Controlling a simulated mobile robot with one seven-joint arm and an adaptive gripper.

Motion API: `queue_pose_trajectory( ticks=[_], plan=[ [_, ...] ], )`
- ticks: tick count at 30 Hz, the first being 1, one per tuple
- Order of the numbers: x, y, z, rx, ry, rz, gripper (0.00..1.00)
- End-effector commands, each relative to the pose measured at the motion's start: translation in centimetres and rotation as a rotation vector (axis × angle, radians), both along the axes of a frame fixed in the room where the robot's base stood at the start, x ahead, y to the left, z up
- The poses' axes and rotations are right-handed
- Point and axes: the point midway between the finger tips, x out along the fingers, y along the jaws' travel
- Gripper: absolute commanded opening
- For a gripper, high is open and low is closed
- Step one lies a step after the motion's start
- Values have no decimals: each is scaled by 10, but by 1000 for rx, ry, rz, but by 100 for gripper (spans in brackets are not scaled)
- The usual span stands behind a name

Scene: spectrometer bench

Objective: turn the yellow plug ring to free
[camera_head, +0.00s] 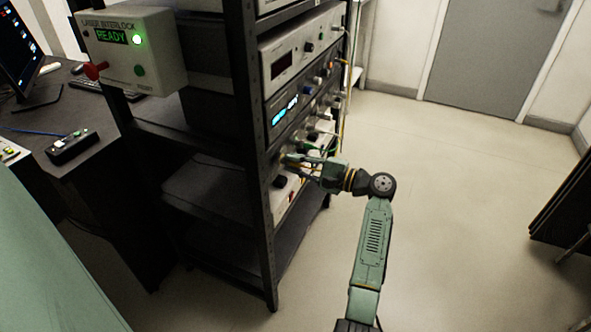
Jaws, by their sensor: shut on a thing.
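My gripper (289,160) reaches in from the right to the front of the rack, at a lower panel with plugs and cables. Its fingers are closed at the panel, around what appears to be the yellow plug ring. The ring is too small and too covered by the fingers to show its turn position. Thin yellowish cable (303,182) hangs just below the fingers.
The black rack (262,215) holds several instruments, including a white unit (300,55) above. A laser interlock box (135,50) reads READY with a green light. A dark desk (95,150) stands left.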

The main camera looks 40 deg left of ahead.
Motion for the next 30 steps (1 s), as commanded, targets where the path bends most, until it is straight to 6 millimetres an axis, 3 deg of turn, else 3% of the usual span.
queue_pose_trajectory(
  ticks=[30],
  plan=[
    [0, 0, -4, 222, -920, -1, 0]
  ],
)
